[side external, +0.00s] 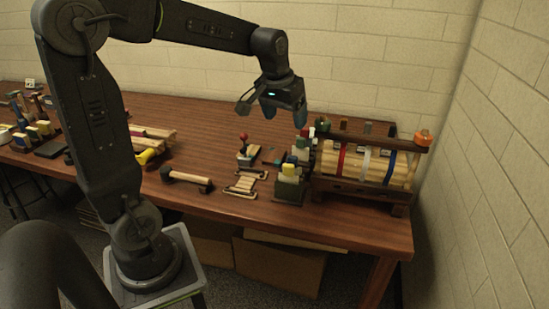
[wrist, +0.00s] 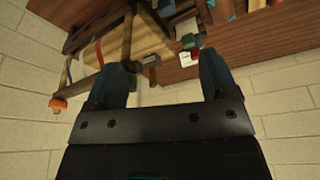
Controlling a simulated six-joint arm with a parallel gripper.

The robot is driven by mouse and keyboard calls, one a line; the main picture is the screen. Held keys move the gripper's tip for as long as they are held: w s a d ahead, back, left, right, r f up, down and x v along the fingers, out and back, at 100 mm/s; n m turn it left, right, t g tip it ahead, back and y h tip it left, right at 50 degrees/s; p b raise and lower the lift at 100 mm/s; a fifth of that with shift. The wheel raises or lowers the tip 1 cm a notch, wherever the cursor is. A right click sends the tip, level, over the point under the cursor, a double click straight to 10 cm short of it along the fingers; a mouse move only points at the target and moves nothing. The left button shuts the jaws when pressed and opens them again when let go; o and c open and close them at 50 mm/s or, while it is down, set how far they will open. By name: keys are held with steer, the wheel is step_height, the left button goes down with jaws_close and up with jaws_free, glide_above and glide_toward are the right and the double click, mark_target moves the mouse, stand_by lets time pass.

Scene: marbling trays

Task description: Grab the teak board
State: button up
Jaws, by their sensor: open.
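I cannot tell which thing is the teak board. Small flat wooden pieces lie mid-table in the side view: a light piece (side external: 252,152) beside a red-knobbed tool and a slatted piece (side external: 245,183) nearer the front edge. My gripper (side external: 285,112) is open and empty, high above the back right of the table, apart from everything. In the wrist view, my gripper (wrist: 163,78) shows two dark teal fingers spread wide with nothing between them. The rack and part of the table lie beyond the fingers.
A wooden rack (side external: 365,188) with coloured bands stands at the right end, and it shows in the wrist view (wrist: 126,38). A green caddy (side external: 291,188) is beside it. A black-ended bar (side external: 187,178) lies near the front. The table's back middle (side external: 215,120) is clear.

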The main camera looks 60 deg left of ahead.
steer(key=w+a+f+n+g, duration=0.15)
steer(key=w+a+f, duration=0.25)
steer(key=a, duration=0.4)
steer(key=n, duration=0.3)
glide_toward(275, 155)
steer(key=f, duration=0.3)
steer(key=shift+w+a+g, duration=0.25)
steer(key=shift+g, duration=0.1)
steer(key=shift+w+a+f, duration=0.1)
steer(key=shift+w+f, duration=0.05)
steer(key=shift+f, duration=0.8)
steer(key=shift+w+a+f, duration=0.1)
steer(key=shift+f, duration=0.9)
steer(key=shift+w+a+f, duration=0.1)
steer(key=shift+w+f, duration=0.05)
steer(key=shift+f, duration=0.8)
steer(key=shift+c, duration=0.2)
steer(key=c, duration=0.7)
steer(key=shift+o, duration=0.2)
steer(key=shift+r, duration=0.1)
